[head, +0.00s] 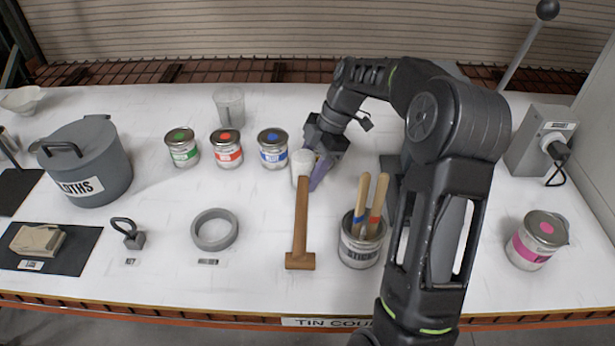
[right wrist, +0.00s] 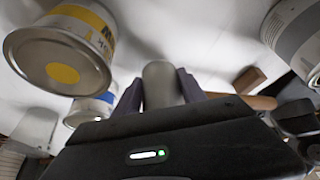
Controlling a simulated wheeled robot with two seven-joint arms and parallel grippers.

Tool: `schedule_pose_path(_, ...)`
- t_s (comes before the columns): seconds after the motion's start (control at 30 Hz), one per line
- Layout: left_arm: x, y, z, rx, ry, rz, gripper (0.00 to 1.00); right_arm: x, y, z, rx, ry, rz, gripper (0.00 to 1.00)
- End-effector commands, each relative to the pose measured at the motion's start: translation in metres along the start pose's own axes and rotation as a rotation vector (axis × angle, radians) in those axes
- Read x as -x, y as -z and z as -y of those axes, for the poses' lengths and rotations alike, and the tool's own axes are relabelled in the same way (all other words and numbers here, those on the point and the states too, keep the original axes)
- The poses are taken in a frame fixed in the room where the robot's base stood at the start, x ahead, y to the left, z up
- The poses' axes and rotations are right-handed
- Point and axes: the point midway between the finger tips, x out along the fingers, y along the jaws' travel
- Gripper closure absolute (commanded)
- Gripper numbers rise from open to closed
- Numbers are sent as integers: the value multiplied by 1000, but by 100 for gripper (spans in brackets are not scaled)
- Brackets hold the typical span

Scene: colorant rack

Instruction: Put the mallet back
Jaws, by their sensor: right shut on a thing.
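The wooden mallet (head: 301,222) lies on the white table in the head view, its block head nearest me and its handle pointing away toward my right gripper. My right gripper (head: 312,172) is just beyond the handle's far end. In the right wrist view its purple-grey fingers (right wrist: 160,92) are shut on a pale grey, round-ended thing (right wrist: 160,84). I cannot tell whether this pale thing is joined to the mallet's handle. Brown wood of the mallet (right wrist: 250,80) shows right of the fingers. My left gripper is not in view.
Green, red and blue tins (head: 273,150) stand left of the gripper. A tin of stirring sticks (head: 360,242) stands right of the mallet. A grey ring (head: 214,230) lies left. A yellow-marked tin (right wrist: 62,50) is close in the wrist view. White table between ring and mallet is clear.

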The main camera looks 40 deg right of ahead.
Motion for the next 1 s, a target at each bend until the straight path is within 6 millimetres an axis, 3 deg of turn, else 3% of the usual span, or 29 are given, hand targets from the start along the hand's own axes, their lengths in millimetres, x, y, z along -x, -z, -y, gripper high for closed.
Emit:
schedule_pose_path(0.17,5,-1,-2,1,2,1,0,-18,-8,0,-1,1,-2,100)
schedule_pose_path(0.53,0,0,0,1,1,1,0,-24,-11,0,0,-1,-1,100)
schedule_pose_path(0.57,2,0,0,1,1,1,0,-22,-10,0,0,0,0,49)
schedule_pose_path(0.67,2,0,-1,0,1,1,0,-22,-10,0,0,0,0,43)
schedule_pose_path(1.0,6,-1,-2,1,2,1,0,-18,-8,0,1,0,0,43)
